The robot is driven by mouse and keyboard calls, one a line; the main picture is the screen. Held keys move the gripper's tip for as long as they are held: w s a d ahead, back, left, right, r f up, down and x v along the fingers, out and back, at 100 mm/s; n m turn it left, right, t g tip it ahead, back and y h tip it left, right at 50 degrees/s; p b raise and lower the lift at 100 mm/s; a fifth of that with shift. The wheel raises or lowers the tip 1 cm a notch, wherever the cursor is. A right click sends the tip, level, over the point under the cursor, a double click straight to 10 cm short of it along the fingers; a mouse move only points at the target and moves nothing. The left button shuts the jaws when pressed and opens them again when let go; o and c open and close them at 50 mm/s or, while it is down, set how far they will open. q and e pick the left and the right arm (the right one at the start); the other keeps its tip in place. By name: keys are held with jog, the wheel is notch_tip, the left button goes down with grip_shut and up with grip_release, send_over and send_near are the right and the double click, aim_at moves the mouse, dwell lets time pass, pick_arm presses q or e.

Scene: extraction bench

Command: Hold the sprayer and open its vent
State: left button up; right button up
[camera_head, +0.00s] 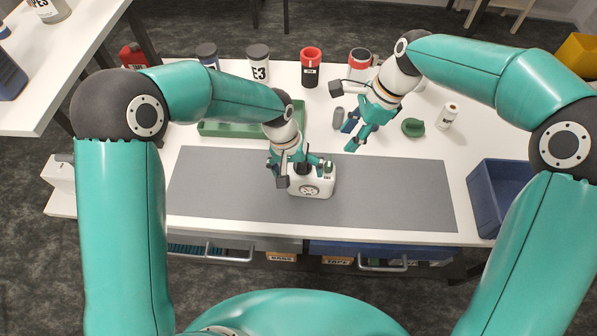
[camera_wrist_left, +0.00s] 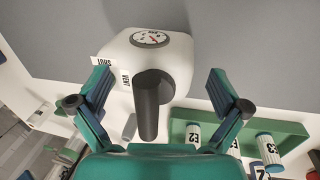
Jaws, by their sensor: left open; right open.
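The sprayer (camera_head: 312,186) is a white body with a round gauge, standing on the grey mat (camera_head: 400,195). My left gripper (camera_head: 297,163) is open above it. In the left wrist view the sprayer (camera_wrist_left: 165,60) shows its dark upright handle (camera_wrist_left: 149,105) between the spread fingers, apart from both. Tags on the sprayer's side read SHUT (camera_wrist_left: 104,59) and VENT (camera_wrist_left: 126,80). The vent part itself cannot be clearly made out. My right gripper (camera_head: 353,134) is open and empty, behind and right of the sprayer, near the mat's back edge.
A green tray (camera_head: 220,129) lies behind the mat on the left. Several jars, one with a red lid (camera_head: 310,70), line the back. A green object (camera_head: 413,127) and a white bottle (camera_head: 447,116) stand right. A blue bin (camera_head: 484,195) is at the right edge. The mat's right half is clear.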

pick_arm(q)
jog(key=shift+d+f, duration=0.15)
jog(key=shift+f, duration=0.55)
jog(key=c, duration=1.7)
jog(key=shift+o, duration=0.2)
pick_arm(e)
jog(key=shift+c, duration=0.4)
